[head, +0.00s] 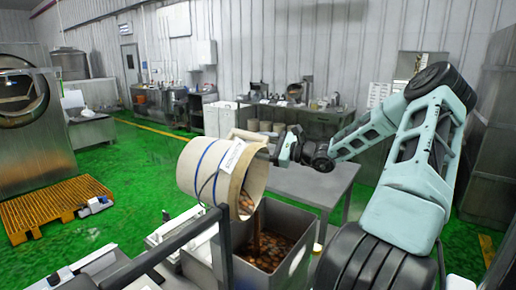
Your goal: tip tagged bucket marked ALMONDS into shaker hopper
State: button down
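The cream bucket (207,166) with blue bands is tilted on its side in the air, its mouth facing right and down. A white tag (232,156) hangs on it; its lettering is too small to read. Brown almonds (246,203) show at its mouth, and a brown stream falls from it into the grey metal shaker hopper (300,268) below. The hopper holds a layer of brown pieces. My gripper (272,148) is at the bucket's upper right side and appears shut on it; the fingertips are partly hidden.
A dark metal rail (175,240) and post stand close in front of the hopper. A grey table (315,183) is behind it. An orange pallet (52,207) lies at the left on the green floor, which is open in the left middle.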

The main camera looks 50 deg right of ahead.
jog(key=shift+s+d+r+t+b, duration=0.1)
jog(key=shift+s+d+t+b, duration=0.15)
jog(key=shift+s, duration=0.25)
jog(key=shift+s+d+r+t+b, duration=0.1)
jog(key=shift+s+t, duration=0.25)
jog(key=shift+s, duration=0.15)
jog(key=shift+s+d+t+y+b, duration=0.55)
jog(key=shift+s+t, duration=0.55)
jog(key=shift+s, duration=0.85)
jog(key=w+g+p, duration=0.1)
jog(key=p, duration=0.1)
jog(key=w+a+g+p, duration=0.1)
jog(key=w, duration=0.1)
jog(key=w+r+g+p, duration=0.1)
jog(key=p, duration=0.1)
jog(key=shift+w+a+n+h+p, duration=0.35)
jog(key=shift+n, duration=0.05)
jog(key=w+a+r+g+h+p, duration=0.1)
jog(key=w+a+g+h+p, duration=0.15)
jog(key=w+g, duration=0.55)
jog(key=w+a+g+h+p, duration=0.25)
jog(key=w+g+p, duration=0.2)
jog(key=w, duration=0.45)
jog(key=shift+w+a+f+m+g+h, duration=0.15)
jog(key=shift+f+g+h, duration=0.15)
jog(key=shift+f+g, duration=1.15)
jog(key=shift+f+m+g+h, duration=0.15)
jog(key=shift+f+g+h, duration=0.15)
jog(key=shift+f+g, duration=1.1)
jog(key=shift+r, duration=0.2)
